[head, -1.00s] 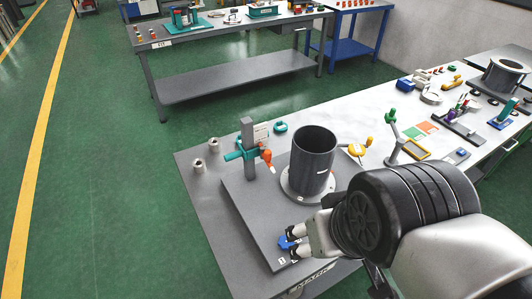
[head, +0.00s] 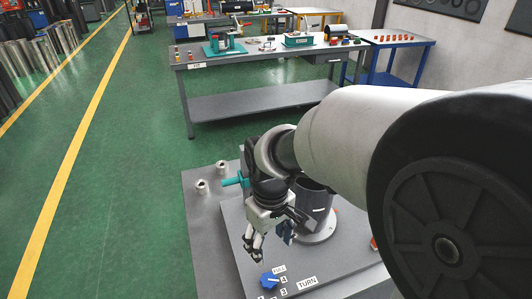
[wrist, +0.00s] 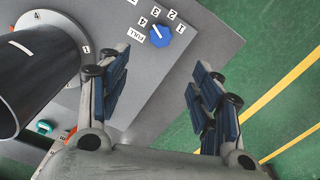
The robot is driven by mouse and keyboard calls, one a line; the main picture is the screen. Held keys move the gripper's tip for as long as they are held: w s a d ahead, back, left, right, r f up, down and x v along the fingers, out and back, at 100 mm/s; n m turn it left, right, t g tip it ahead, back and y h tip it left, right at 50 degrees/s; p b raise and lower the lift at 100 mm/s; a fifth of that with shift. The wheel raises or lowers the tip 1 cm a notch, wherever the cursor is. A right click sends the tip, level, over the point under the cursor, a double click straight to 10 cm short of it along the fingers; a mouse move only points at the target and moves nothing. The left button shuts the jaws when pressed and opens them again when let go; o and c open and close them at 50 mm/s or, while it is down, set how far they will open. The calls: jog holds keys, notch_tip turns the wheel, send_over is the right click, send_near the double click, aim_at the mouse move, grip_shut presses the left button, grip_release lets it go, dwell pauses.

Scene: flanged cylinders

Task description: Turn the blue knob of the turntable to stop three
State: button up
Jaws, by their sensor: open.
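The blue knob (head: 269,280) sits on the grey plate of the turntable (head: 345,262), near its front edge. The knob shows fully in the wrist view (wrist: 160,37), with small number labels and a FULL label around it. A white mark on the knob points up and left there, toward the labels 3 and 4; I cannot tell exactly which one. My gripper (head: 255,250) is open and empty, above the plate and apart from the knob. In the wrist view its two fingers (wrist: 160,85) are wide apart, below the knob in the picture.
A dark open cylinder (head: 316,197) on a pale flange stands on the plate behind my gripper. A teal clamp (head: 232,181) and two small metal nuts (head: 201,187) are at the left. My arm hides the table's right side. Green floor lies left of the table.

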aim_at(269, 280)
notch_tip(269, 280, down, 17)
jog(key=b, duration=0.6)
jog(key=shift+f, duration=0.1)
jog(key=c, duration=1)
jog(key=shift+m+p, duration=0.55)
jog(key=shift+m, duration=0.55)
jog(key=shift+c, duration=0.2)
jog(key=shift+m, duration=0.8)
jog(key=o, duration=1)
